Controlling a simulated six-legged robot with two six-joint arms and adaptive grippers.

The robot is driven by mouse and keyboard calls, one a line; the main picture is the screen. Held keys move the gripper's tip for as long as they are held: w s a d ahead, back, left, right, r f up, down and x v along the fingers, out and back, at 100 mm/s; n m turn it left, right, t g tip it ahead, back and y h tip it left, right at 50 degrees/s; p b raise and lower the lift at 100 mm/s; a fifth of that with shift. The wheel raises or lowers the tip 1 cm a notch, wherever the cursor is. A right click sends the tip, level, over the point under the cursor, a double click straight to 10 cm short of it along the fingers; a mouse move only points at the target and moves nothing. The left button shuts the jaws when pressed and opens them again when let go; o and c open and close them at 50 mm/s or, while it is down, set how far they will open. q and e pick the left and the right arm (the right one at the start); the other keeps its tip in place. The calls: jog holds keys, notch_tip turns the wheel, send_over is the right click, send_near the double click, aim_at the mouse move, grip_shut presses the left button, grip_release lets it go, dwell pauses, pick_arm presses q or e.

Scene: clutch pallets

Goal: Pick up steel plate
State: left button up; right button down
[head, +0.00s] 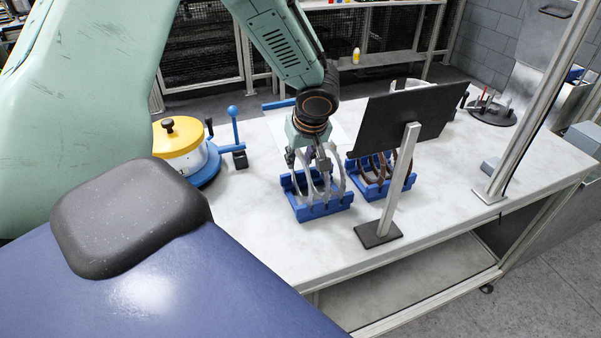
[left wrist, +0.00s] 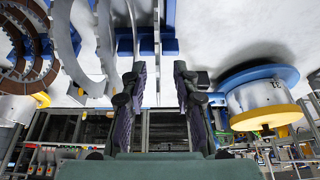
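Several silver ring-shaped steel plates stand upright in a blue slotted rack (head: 322,210) on the white bench. A steel plate (head: 337,183) shows at the rack's right side. In the left wrist view, steel plates (left wrist: 72,45) stand edge-on at upper left and top centre. My left gripper (head: 308,160) points down over the rack, close to the plates. In the left wrist view its two fingers (left wrist: 159,70) are spread apart, with a thin plate edge showing between or beyond them. I cannot tell whether they touch it. My right gripper is not in view.
A second blue rack (head: 366,187) with brown rings stands right of the first. A black monitor (head: 410,115) on a grey post stands in front of it. A yellow-lidded pot (head: 178,140) on a blue base and a blue lever (head: 235,130) stand left. The bench front is clear.

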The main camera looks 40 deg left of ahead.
pick_arm(q)
jog(key=shift+d, duration=0.15)
jog(key=shift+c, duration=1.4)
jog(key=shift+w+a+f, duration=0.1)
jog(key=shift+w+a, duration=0.05)
jog(key=shift+a, duration=0.1)
grip_shut()
jog(key=shift+d, duration=0.2)
jog(key=shift+a, duration=0.2)
